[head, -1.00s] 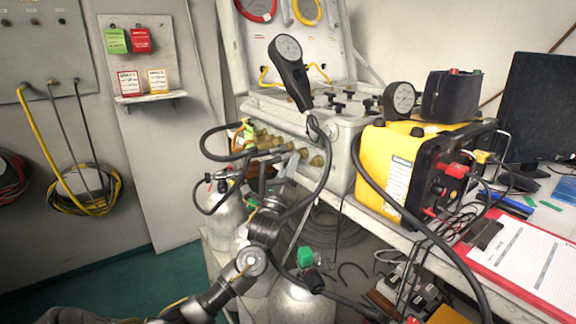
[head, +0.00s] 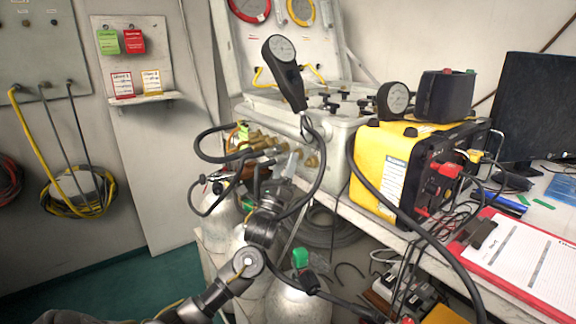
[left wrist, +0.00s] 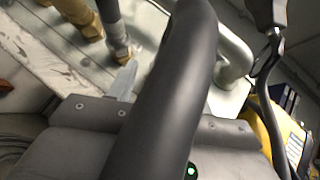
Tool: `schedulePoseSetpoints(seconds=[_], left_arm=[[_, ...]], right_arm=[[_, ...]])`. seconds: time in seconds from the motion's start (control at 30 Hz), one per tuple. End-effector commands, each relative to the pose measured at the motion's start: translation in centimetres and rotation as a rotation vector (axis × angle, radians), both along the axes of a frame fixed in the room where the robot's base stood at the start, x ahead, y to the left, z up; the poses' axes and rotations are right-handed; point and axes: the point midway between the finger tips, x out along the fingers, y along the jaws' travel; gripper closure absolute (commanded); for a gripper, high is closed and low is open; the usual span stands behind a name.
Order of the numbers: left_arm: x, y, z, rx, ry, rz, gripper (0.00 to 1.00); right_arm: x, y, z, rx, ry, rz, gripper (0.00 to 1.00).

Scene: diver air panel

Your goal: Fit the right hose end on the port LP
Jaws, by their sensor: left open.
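The front of the white air panel box (head: 340,133) carries a row of brass ports (head: 262,139), with another brass fitting (head: 312,162) to the right. I cannot read which is LP. My left gripper (head: 291,163) is just in front of this row, its grey finger pointing up at it. It is open. Black hoses (head: 205,150) loop around the ports on the left; which one is the right hose cannot be told. In the left wrist view, a thick black hose (left wrist: 172,90) crosses close to the lens and hides much of the gripper. Brass fittings (left wrist: 112,28) show beyond the finger (left wrist: 123,78).
A yellow box (head: 395,165) with a gauge stands right of the panel on the bench. A black hand gauge (head: 283,70) hangs its hose before the panel. Cylinders (head: 295,302) stand below. A red clipboard (head: 475,240) lies at the right.

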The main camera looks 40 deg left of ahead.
Motion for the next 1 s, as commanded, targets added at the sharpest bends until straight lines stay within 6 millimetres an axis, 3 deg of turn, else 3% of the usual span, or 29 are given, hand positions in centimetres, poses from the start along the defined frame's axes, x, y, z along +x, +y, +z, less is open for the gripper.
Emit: schedulePoseSetpoints(seconds=[0.17, 0.5, 0.7, 1.0], left_arm=[[-0.1, 0.0, -0.2, -0.001, 0.001, 0.001, 0.50], [-5.3, -1.1, -5.0, -0.001, 0.003, -0.001, 0.50], [-7.2, -1.5, -6.7, -0.001, 0.000, -0.001, 0.50], [-7.9, -1.6, -7.2, -0.001, -0.002, 0.000, 0.50]], right_arm=[[0.7, 0.7, 0.9, 0.020, -0.057, 0.012, 0.64], [0.6, 0.5, 0.7, 0.015, -0.047, 0.011, 0.64], [0.6, 0.5, 0.7, 0.014, -0.047, 0.012, 0.64], [0.6, 0.5, 0.7, 0.014, -0.048, 0.013, 0.64]])
